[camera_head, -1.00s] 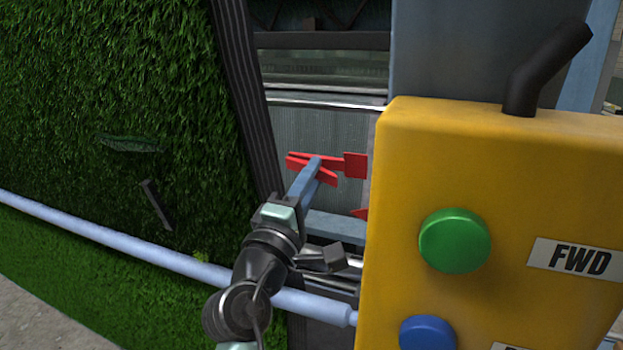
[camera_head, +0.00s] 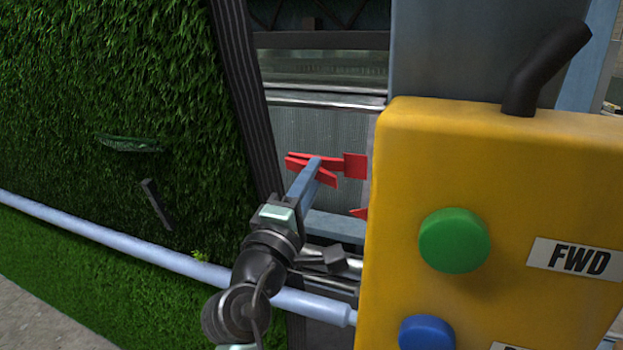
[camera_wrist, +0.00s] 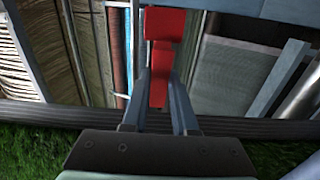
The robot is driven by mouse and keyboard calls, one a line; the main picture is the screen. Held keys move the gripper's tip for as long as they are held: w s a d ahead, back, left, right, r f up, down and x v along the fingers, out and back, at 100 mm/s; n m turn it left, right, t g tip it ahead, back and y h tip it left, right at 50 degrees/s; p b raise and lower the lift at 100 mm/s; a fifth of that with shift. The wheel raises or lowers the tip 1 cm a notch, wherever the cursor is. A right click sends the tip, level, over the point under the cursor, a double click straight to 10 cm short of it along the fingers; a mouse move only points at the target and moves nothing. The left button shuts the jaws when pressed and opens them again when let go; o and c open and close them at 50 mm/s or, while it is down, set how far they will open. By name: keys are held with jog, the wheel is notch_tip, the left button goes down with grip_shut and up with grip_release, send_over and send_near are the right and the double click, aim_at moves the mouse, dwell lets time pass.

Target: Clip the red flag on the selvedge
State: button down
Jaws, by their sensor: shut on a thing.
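The red flag clip (camera_head: 330,165) is held in my gripper (camera_head: 312,170), clear of the turf, with its jaws pointing left and its square flag to the right. The selvedge is the dark striped band (camera_head: 238,75) along the right edge of the green turf (camera_head: 100,80). In the head view the clip's jaws are just right of this band, with a gap in the picture. The wrist view shows the selvedge (camera_wrist: 40,113) crossing below the fingers. Whether they touch cannot be told.
A yellow control box (camera_head: 500,160) with a green button (camera_head: 454,240) and a blue button (camera_head: 427,334) stands close on the right. A pale blue rail (camera_head: 120,247) crosses in front of the turf. Another red piece (camera_head: 359,213) shows partly behind the box.

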jog(key=shift+w+a+b, duration=0.35)
jog(key=shift+a+b, duration=0.2)
jog(key=shift+a, duration=0.3)
jog(key=shift+w+a+b, duration=0.35)
jog(key=shift+a+b, duration=0.15)
jog(key=shift+a, duration=0.35)
jog(key=shift+w+a+b, duration=0.35)
jog(key=shift+a+b, duration=0.2)
jog(key=shift+a, duration=0.3)
dwell(1.9)
jog(key=shift+a, duration=0.25)
dwell(0.7)
jog(key=c, duration=0.6)
grip_release()
jog(key=shift+s, duration=0.1)
jog(key=shift+d, duration=0.1)
